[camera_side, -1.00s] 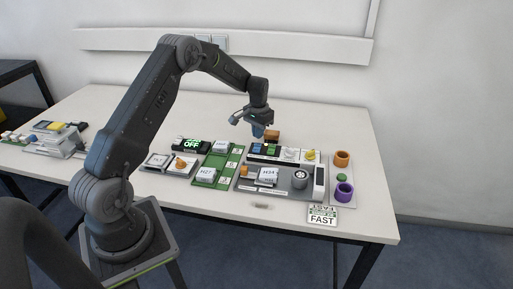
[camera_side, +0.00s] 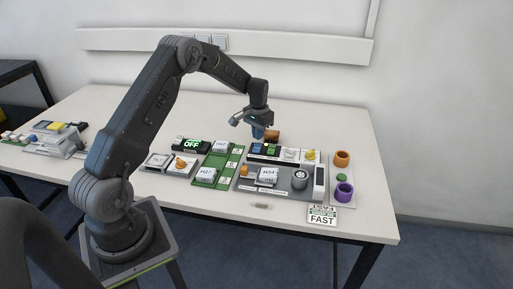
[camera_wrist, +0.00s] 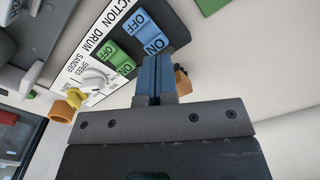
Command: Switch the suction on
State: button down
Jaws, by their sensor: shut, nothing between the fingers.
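The blue rocker switch (camera_wrist: 150,32), marked OFF and ON, sits on the control panel (camera_wrist: 102,32) beside the printed word ending in "UCTION". A green rocker switch (camera_wrist: 116,55) is next to it, beside the word DRUM. My gripper (camera_wrist: 160,58) is shut and empty, with its blue fingers overlapping the ON end of the blue switch in the wrist view. Contact cannot be told. In the side view my gripper (camera_side: 258,137) is just above the back of the panel, above the blue switch (camera_side: 256,148). A black display (camera_side: 191,144) shows green OFF text.
A white knob (camera_wrist: 95,80) and a yellow knob (camera_wrist: 74,97) are along the same panel. An orange cup (camera_side: 342,158) and a purple cup (camera_side: 344,191) are at right. The table's back is clear.

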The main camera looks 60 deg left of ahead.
jog(key=shift+f, duration=1.2)
dwell(0.4)
jog(key=shift+r, duration=3.6)
jog(key=shift+d, duration=0.1)
jog(key=s+d+r+m+t, duration=0.1)
jog(key=s+d+r, duration=0.4)
jog(key=d+r, duration=0.35)
jog(key=s+d+r+t, duration=0.2)
jog(key=s+d+r, duration=0.2)
jog(key=d+r, duration=0.4)
jog(key=s+d+r+m+t, duration=0.1)
jog(key=s+d, duration=0.3)
jog(key=s, duration=0.6)
jog(key=s+d+r+m+t, duration=0.1)
jog(key=s+d, duration=0.4)
jog(key=s, duration=0.5)
jog(key=shift+d+r+t, duration=0.3)
jog(key=shift+r, duration=0.05)
